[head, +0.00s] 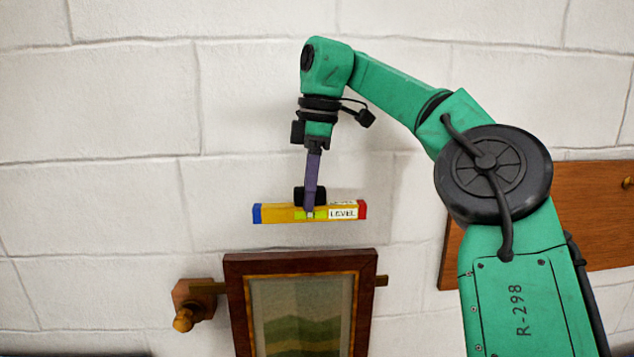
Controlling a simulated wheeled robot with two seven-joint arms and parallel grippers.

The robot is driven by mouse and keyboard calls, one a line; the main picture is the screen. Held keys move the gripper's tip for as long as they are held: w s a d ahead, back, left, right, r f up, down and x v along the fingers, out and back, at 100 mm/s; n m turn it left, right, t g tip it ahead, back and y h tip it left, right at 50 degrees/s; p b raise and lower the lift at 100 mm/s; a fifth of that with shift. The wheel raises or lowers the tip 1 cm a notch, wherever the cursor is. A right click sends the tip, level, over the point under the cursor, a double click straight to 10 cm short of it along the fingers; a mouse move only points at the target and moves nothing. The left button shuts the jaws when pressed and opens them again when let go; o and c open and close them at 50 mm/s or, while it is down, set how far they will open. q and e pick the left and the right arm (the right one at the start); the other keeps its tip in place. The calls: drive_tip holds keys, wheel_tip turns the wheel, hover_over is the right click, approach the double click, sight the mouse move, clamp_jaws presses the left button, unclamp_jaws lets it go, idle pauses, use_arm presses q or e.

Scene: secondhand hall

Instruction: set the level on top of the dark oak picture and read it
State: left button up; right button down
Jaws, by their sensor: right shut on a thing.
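The level (281,214) is a yellow bar with a blue left end, a red right end, a green vial in the middle and a white label reading LEVEL. My right gripper (310,207) points down and is shut on the level near its middle. The dark oak picture (303,261) hangs on the wall below, with a gold inner edge and a green landscape. The level is above the picture's top edge, with a gap between them in the view. The picture's top edge slopes slightly, its right side higher. The vial's bubble is too small to read. My left gripper is not in view.
A wooden board (603,213) is on the wall at right, partly behind my right arm. The white block wall at left is bare.

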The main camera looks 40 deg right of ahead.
drive_tip(key=shift+w+a+f, duration=0.25)
drive_tip(key=shift+w+f, duration=0.4)
drive_tip(key=shift+w, duration=0.3)
drive_tip(key=shift+s+d+f, duration=0.1)
drive_tip(key=shift+f, duration=0.25)
drive_tip(key=f, duration=0.2)
drive_tip(key=w+f, duration=0.1)
drive_tip(key=f, duration=0.1)
drive_tip(key=shift+b, duration=0.3)
drive_tip(key=shift+s+f+b, duration=0.2)
drive_tip(key=shift+f+b, duration=0.2)
drive_tip(key=shift+f, duration=0.1)
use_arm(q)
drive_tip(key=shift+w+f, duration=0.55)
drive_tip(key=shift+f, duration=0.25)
use_arm(e)
drive_tip(key=shift+w, duration=0.15)
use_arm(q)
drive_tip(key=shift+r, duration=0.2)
